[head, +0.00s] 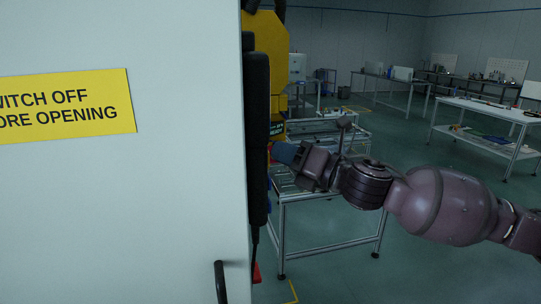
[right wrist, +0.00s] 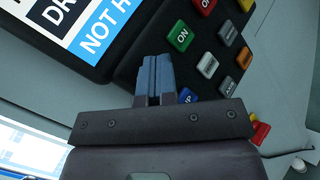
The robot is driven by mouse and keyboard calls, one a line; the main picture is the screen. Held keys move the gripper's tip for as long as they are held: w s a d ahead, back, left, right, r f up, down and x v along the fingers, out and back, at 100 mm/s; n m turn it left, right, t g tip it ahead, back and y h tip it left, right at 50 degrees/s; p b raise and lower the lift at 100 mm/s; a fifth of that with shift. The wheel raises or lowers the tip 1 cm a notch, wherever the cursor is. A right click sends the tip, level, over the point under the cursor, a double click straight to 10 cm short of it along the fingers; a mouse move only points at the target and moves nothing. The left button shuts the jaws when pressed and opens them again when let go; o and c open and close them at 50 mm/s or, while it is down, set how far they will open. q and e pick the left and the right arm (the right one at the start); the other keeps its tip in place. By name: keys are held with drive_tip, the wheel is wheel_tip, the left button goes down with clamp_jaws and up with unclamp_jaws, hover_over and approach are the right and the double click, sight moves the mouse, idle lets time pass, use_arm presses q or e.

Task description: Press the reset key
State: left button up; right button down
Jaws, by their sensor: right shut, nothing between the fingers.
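Most labels are too small or tilted to read, so I cannot tell which is reset. My right gripper (right wrist: 157,58) is shut and empty, its blue fingertips over the panel just left of the green key; contact cannot be told. In the head view my right gripper (head: 276,151) is beside the black panel (head: 257,130), seen edge-on.
A white cabinet door (head: 120,200) with a yellow warning sign (head: 65,105) and a black handle (head: 220,282) fills the left. A yellow machine (head: 268,45) and a metal-framed table (head: 330,190) stand behind the panel. In the wrist view a display (right wrist: 75,25) adjoins the keys.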

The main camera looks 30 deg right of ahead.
drive_tip(key=shift+d, duration=0.15)
drive_tip(key=shift+s+d, duration=0.15)
drive_tip(key=shift+d, duration=0.5)
drive_tip(key=shift+s+d+b, duration=0.1)
drive_tip(key=shift+s+d, duration=0.1)
drive_tip(key=shift+d, duration=0.6)
drive_tip(key=shift+s+d+b, duration=0.15)
drive_tip(key=shift+s+d, duration=0.05)
drive_tip(key=shift+d, duration=0.65)
drive_tip(key=shift+s+d+b, duration=0.1)
drive_tip(key=shift+s+d, duration=0.1)
drive_tip(key=shift+d, duration=0.6)
